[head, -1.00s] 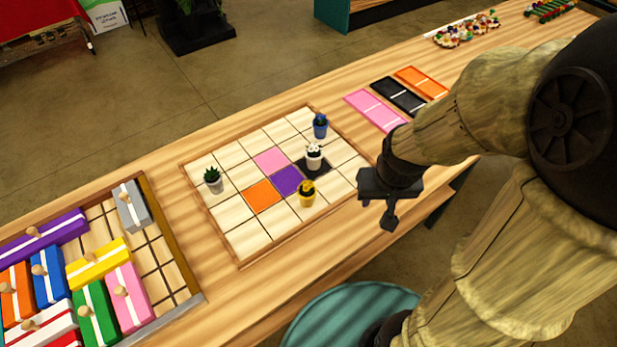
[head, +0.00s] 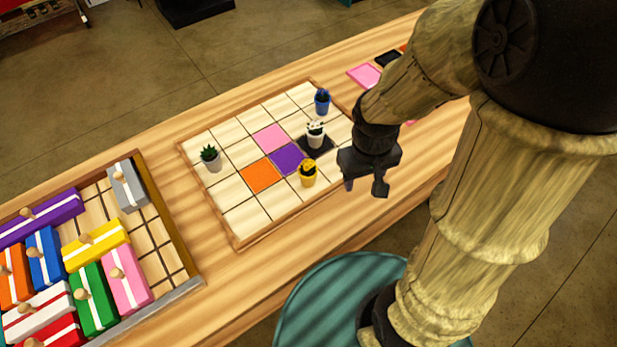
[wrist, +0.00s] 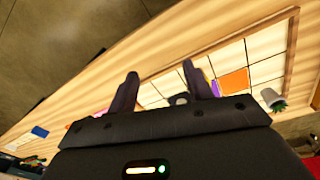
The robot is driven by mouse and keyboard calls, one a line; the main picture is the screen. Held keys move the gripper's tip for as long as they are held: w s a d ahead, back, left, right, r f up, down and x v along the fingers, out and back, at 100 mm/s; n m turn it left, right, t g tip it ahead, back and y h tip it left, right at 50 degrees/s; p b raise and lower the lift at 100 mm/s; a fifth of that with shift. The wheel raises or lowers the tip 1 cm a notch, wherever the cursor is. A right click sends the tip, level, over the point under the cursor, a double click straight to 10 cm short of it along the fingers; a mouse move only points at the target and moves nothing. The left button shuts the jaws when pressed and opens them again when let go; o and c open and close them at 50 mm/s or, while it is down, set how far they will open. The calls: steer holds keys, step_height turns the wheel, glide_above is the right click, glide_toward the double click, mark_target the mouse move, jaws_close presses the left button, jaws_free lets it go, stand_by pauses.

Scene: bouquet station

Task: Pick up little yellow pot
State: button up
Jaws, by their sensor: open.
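The little yellow pot (head: 308,174) stands upright on the grid board (head: 232,238), near its front right side, beside the purple square (head: 288,158). My gripper (head: 366,190) is open and empty, to the right of the yellow pot and apart from it, above the table's front edge. In the wrist view the two fingers of my gripper (wrist: 160,92) are spread, with the board behind them. I cannot make out the yellow pot in the wrist view.
A white pot (head: 316,136) stands on the black square behind the yellow pot. A blue pot (head: 322,103) is at the back right, and a grey pot with a green plant (head: 211,158) at the left. A tray of colored blocks (head: 170,220) lies front left.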

mark_target(307, 169)
steer(key=a+f+n+t+h+b, duration=0.1)
steer(key=a+f+n+h+b, duration=0.2)
steer(key=n, duration=0.3)
steer(key=w+a+f+n+t+h+b, duration=0.1)
steer(key=a+f+n+t+h+b, duration=0.1)
steer(key=a+f+n+h+b, duration=0.2)
steer(key=a+f+n+t+h+b, duration=0.1)
steer(key=a+f+n+h+b, duration=0.2)
steer(key=a+f+n+h, duration=0.2)
steer(key=shift+w+a+f+n+t, duration=0.2)
steer(key=shift+a+f+n, duration=0.3)
steer(key=shift+n, duration=0.35)
steer(key=shift+w+a+f+n+t, duration=0.15)
steer(key=shift+a+f+n, duration=0.25)
steer(key=shift+n, duration=0.45)
steer(key=a+n+t+b, duration=0.1)
steer(key=a+t, duration=0.1)
steer(key=a, duration=0.1)
steer(key=s+a+n+t+b, duration=0.1)
steer(key=a+n+t, duration=0.1)
steer(key=a, duration=0.1)
steer(key=a+n+t+b, duration=0.1)
steer(key=a+n+t, duration=0.1)
steer(key=a+t, duration=0.1)
steer(key=shift+s, duration=0.35)
steer(key=shift+s+a+r+n+t, duration=0.1)
steer(key=shift+a+r+n+t, duration=0.05)
steer(key=shift+n+t, duration=0.15)
steer(key=p+x, duration=0.1)
steer(key=x, duration=1.1)
